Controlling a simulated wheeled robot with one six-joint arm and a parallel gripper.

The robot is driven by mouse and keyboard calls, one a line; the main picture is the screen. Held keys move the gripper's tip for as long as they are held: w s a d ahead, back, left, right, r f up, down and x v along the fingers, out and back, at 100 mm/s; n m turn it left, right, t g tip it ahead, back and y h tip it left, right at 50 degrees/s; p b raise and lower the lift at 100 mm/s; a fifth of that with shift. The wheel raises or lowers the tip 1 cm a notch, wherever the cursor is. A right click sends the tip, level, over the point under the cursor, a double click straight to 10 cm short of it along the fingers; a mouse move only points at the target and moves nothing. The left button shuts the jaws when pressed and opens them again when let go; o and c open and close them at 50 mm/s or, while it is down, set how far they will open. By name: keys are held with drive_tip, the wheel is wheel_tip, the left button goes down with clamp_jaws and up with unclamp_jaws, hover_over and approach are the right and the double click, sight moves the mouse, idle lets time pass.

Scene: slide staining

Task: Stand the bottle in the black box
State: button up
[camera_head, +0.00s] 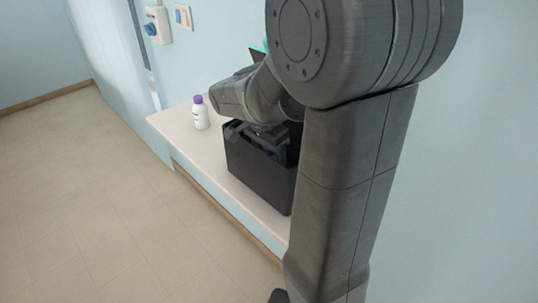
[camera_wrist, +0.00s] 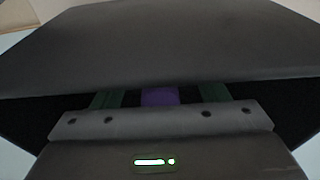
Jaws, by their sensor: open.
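The black box (camera_head: 258,178) stands on the pale counter, its front wall facing me; its dark wall fills much of the wrist view (camera_wrist: 160,45). My gripper (camera_head: 268,149) is at the box's opening, partly hidden by its wall. In the wrist view my gripper (camera_wrist: 160,98) is open, with its green fingers reaching down past the wall. A purple cap (camera_wrist: 160,96) shows between them, apart from both; the body below it is hidden. A white bottle with a purple cap (camera_head: 200,113) stands upright on the counter, left of the box.
The pale counter (camera_head: 176,122) runs along the blue wall, with its front edge close to the box. My arm hides the counter's right part. A teal thing (camera_head: 265,45) shows partly behind my arm. The tiled floor (camera_head: 110,190) at left is clear.

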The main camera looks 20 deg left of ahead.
wheel_tip(320, 180, up, 12)
drive_tip(key=s, duration=0.1)
drive_tip(key=shift+s+a+f, duration=0.15)
drive_tip(key=shift+s+a, duration=0.15)
drive_tip(key=shift+a, duration=0.05)
idle(0.9)
